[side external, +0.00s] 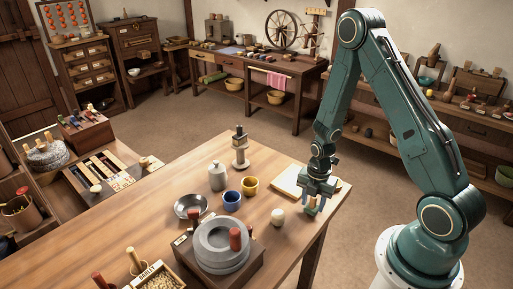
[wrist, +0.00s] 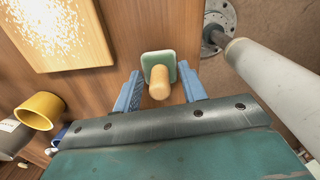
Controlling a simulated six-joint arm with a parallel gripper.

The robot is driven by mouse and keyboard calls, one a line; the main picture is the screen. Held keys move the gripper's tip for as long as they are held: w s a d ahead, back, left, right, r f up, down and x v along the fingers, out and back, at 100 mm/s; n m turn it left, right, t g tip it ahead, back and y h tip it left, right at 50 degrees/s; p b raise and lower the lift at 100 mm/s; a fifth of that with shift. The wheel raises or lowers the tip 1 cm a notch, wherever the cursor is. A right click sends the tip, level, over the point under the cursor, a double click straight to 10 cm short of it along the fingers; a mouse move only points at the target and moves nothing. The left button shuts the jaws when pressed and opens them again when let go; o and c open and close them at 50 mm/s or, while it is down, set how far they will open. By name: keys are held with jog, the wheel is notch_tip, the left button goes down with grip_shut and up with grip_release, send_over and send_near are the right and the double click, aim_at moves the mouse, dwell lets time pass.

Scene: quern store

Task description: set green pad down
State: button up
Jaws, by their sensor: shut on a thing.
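The green pad (wrist: 158,65) is a small pale-green square with a rounded wooden handle (wrist: 159,83) in the wrist view. My gripper (wrist: 160,90) has its blue fingers on either side of the handle, shut on the green pad. In the side external view my gripper (side external: 314,201) points down over the right end of the wooden table (side external: 140,222). The pad is mostly hidden there by the fingers. I cannot tell whether it touches the table top or hangs just above it.
A pale board (side external: 288,181) with white powder lies beside my gripper. The table's right edge is close.

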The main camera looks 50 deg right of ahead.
jog(key=shift+f, duration=0.2)
jog(key=o, duration=1)
jog(key=shift+c, duration=0.2)
jog(key=shift+r, duration=0.15)
notch_tip(320, 180, up, 12)
dwell(0.4)
dwell(0.5)
